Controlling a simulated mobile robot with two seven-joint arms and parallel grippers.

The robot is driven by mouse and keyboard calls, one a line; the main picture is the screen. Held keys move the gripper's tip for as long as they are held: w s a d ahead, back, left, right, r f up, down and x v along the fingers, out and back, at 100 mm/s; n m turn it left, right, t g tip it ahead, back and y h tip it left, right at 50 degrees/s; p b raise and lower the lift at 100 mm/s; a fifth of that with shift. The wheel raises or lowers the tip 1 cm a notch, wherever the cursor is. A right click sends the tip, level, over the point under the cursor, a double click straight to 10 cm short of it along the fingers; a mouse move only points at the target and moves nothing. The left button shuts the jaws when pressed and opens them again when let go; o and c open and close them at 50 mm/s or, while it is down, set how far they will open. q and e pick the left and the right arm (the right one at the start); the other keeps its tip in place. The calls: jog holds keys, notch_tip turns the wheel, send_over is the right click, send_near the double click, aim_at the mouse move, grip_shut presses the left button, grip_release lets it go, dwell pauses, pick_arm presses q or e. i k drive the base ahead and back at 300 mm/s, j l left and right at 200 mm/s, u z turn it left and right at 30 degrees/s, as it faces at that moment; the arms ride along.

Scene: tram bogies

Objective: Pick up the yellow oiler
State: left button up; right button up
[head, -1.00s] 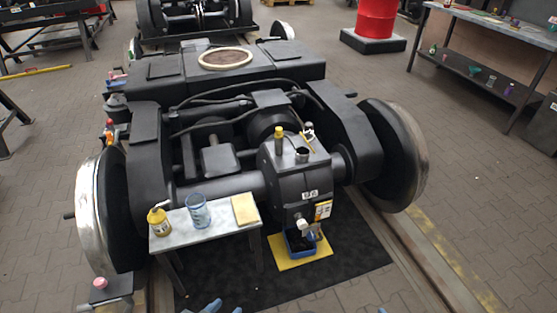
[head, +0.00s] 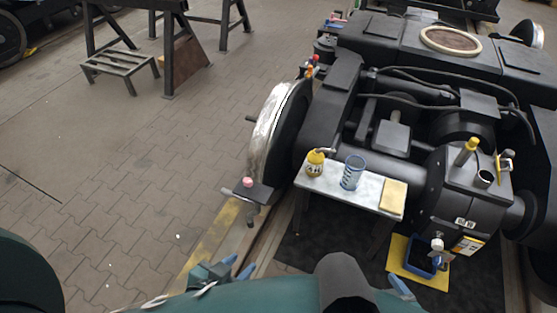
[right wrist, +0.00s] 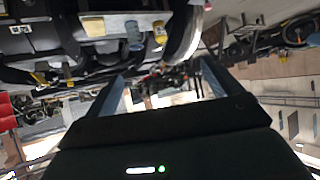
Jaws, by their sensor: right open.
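The yellow oiler (head: 315,164) stands upright near the left end of a small light-topped table (head: 334,187). It also shows upside down in the right wrist view (right wrist: 160,33). My left gripper (head: 238,266) is low in the head view, in front of and left of the table. Its blue fingers are apart with nothing between them, well short of the oiler. My right gripper shows in its wrist view (right wrist: 160,82) with both fingers wide apart and empty. In the head view only a blue fingertip of it shows, beside a dark arm link.
A blue mesh cup (head: 352,172) and a yellow cloth or pad (head: 393,196) share the table with the oiler. The bogie (head: 395,135) stands right behind it, with a wheel (head: 270,125) at left. A blue bin (head: 422,256) sits on a yellow mat.

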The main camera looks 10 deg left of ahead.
aim_at(316, 158)
jog(key=i+l, duration=0.1)
jog(key=l, duration=0.7)
jog(key=i+l, duration=0.1)
jog(key=l, duration=0.65)
jog(key=i+l+u, duration=0.1)
jog(key=l, duration=0.7)
jog(key=i, duration=0.95)
